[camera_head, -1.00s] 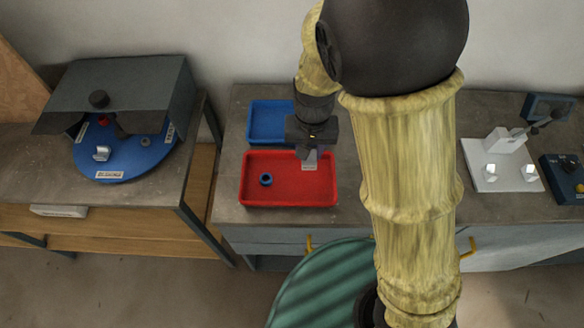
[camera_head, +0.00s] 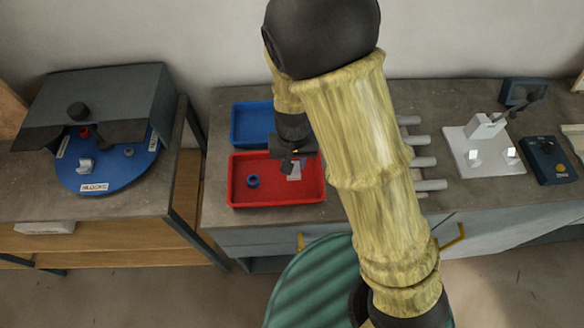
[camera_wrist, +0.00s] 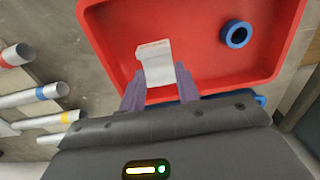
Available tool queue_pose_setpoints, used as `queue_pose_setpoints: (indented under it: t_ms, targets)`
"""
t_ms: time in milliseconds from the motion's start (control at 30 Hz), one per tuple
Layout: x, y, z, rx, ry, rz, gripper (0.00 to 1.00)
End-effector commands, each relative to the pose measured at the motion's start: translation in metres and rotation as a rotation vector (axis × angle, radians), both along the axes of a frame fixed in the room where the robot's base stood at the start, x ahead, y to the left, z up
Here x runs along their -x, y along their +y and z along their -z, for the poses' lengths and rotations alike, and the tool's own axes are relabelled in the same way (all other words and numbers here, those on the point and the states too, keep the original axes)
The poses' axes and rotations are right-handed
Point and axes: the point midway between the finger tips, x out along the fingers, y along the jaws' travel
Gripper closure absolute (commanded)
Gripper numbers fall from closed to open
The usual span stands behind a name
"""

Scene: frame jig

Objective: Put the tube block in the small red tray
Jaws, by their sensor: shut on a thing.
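The red tray (camera_head: 240,199) lies on the grey bench, in front of a blue tray. My gripper (camera_head: 291,164) is over the right part of the red tray, pointing down. It is shut on a pale grey-white block, which I take for the tube block (camera_head: 295,173). In the wrist view the block (camera_wrist: 155,62) sits between the two fingers (camera_wrist: 160,90), with the red tray (camera_wrist: 115,30) behind it. I cannot tell whether the block touches the tray floor. A small blue ring (camera_head: 253,181) lies in the left part of the tray.
The blue tray (camera_head: 237,125) stands just behind. Several grey tubes (camera_head: 431,185) lie right of my arm. A white fixture (camera_head: 487,160) and a dark control box (camera_head: 548,160) stand farther right. A blue turntable (camera_head: 110,170) holding a small block (camera_head: 86,166) is on the left bench.

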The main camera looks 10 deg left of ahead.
Motion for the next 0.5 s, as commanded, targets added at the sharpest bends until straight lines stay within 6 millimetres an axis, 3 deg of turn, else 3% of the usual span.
queue_pose_setpoints:
  t_ms: [167, 400, 500]
  targets:
    - [0.0, -0.001, 0.002, 0.001, 0.001, 0.002, 0.95]
    - [0.001, 0.0, 0.033, 0.003, 0.003, -0.001, 0.95]
    - [0.001, 0.0, 0.038, 0.001, 0.001, -0.001, 0.95]
